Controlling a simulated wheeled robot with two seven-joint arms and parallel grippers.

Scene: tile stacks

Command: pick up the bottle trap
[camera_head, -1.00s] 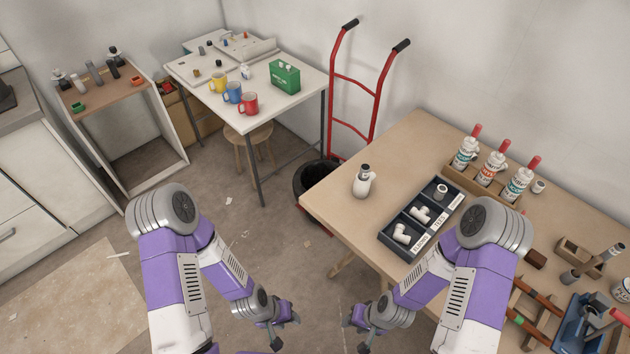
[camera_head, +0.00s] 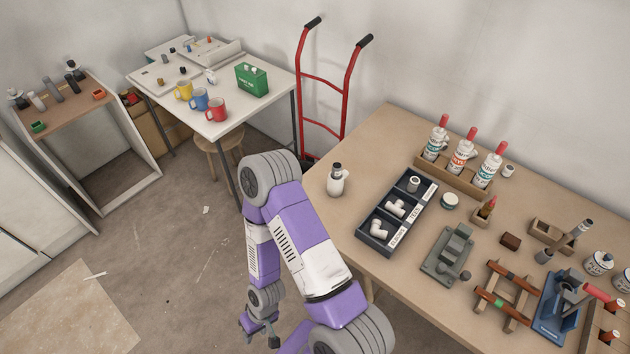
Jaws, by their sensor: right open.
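The likely bottle trap (camera_head: 337,183), a small white bottle-shaped piece with a side stub and a dark top, stands upright on the wooden workbench (camera_head: 390,125) near its left edge. My right gripper (camera_head: 259,332) hangs low over the floor at the bottom of the view, left of the bench and well apart from the white piece. It is open, with nothing seen between its fingers. My left gripper is out of view.
A dark sorting tray (camera_head: 377,240) with white pipe fittings stands just right of the white piece. Several sealant bottles (camera_head: 461,157) stand in a wooden rack behind. A grey vise-like tool (camera_head: 448,252) and other tools fill the bench's right. A red hand truck (camera_head: 324,85) stands beyond the bench.

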